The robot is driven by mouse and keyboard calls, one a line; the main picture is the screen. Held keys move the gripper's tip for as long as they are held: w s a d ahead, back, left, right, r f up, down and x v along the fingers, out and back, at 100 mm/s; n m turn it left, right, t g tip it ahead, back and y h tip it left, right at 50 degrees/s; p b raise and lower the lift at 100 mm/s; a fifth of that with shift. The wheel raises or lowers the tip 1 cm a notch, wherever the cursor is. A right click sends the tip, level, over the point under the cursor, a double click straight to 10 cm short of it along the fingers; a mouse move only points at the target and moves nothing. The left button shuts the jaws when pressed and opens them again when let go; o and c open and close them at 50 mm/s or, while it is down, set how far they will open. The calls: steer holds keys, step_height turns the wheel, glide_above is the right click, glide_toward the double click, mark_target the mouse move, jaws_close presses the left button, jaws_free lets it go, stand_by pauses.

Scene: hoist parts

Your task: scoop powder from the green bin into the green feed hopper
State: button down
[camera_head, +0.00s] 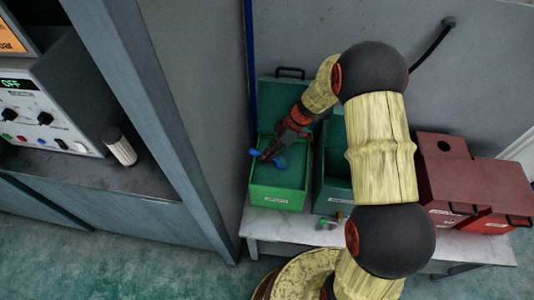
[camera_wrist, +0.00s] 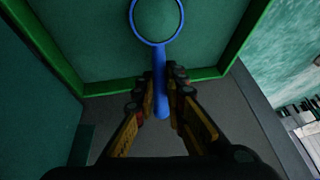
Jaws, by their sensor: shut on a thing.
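My gripper (camera_head: 275,150) is over the green bin (camera_head: 277,192), which stands at the left end of the table with its lid raised behind. The wrist view shows my gripper (camera_wrist: 163,100) shut on the handle of a blue scoop (camera_wrist: 161,85). The scoop's round head points away from the fingers, over the bin's green inside; blue parts of it also show in the head view (camera_head: 281,163). The bin's green rim (camera_wrist: 205,77) shows in the wrist view. I cannot tell powder from the bin's inside, nor whether the scoop holds any. I cannot identify the feed hopper.
A darker teal box (camera_head: 329,196) stands right beside the green bin, partly behind my arm. Red boxes (camera_head: 452,180) stand at the table's right. A small brass-and-green item (camera_head: 330,222) lies at the table's front. A grey cabinet post (camera_head: 150,110) rises on the left.

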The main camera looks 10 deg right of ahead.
steer(key=shift+r, duration=0.1)
steer(key=shift+r+p, duration=1)
steer(key=shift+r, duration=2.4)
